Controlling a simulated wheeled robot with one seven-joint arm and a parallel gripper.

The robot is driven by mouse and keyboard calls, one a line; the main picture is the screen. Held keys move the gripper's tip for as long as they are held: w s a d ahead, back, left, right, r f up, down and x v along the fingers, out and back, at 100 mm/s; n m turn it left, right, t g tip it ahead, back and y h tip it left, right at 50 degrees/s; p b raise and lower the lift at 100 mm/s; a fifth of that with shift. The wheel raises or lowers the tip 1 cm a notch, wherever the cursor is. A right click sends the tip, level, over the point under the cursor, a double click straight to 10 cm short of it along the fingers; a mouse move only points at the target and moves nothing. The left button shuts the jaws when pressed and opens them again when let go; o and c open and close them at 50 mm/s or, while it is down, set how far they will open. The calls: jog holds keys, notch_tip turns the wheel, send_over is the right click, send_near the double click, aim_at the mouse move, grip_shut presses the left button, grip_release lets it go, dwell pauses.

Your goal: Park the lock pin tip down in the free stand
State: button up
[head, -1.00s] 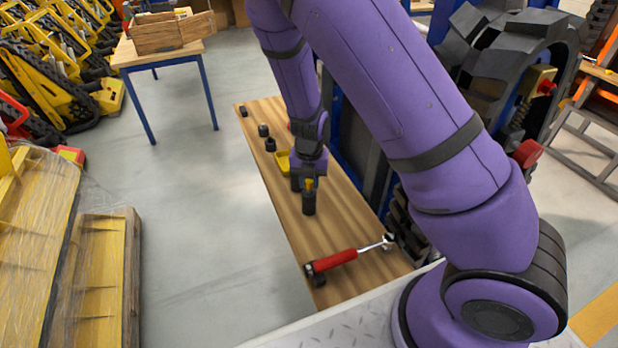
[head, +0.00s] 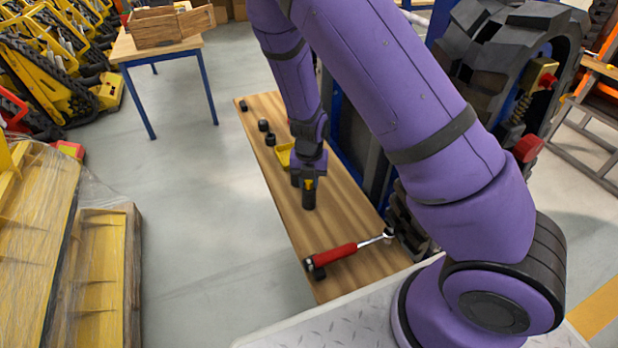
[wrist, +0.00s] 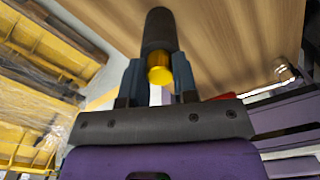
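The lock pin's yellow end (wrist: 160,68) lies between the two fingers of my gripper (wrist: 160,78) in the wrist view. A finger is close along each side; whether they press on it is unclear. A dark upright cylinder (wrist: 159,30) continues beyond the yellow end. In the head view, my gripper (head: 309,180) is low over the bench, around a small yellow part (head: 308,184) atop this dark cylinder (head: 309,200). The pin's tip is hidden. Small black round pieces, possibly stands, are farther back on the bench: one (head: 264,126), another (head: 270,140) and a third (head: 243,106).
The wooden bench (head: 345,225) has a red-handled tool (head: 333,254) lying near its front end. Dark machinery (head: 400,222) borders the bench's right side. Open floor (head: 200,220) is on the left.

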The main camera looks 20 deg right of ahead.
jog(key=o, duration=0.5)
jog(key=shift+r, duration=0.1)
notch_tip(320, 180, up, 11)
jog(key=shift+f, duration=0.15)
dwell(0.6)
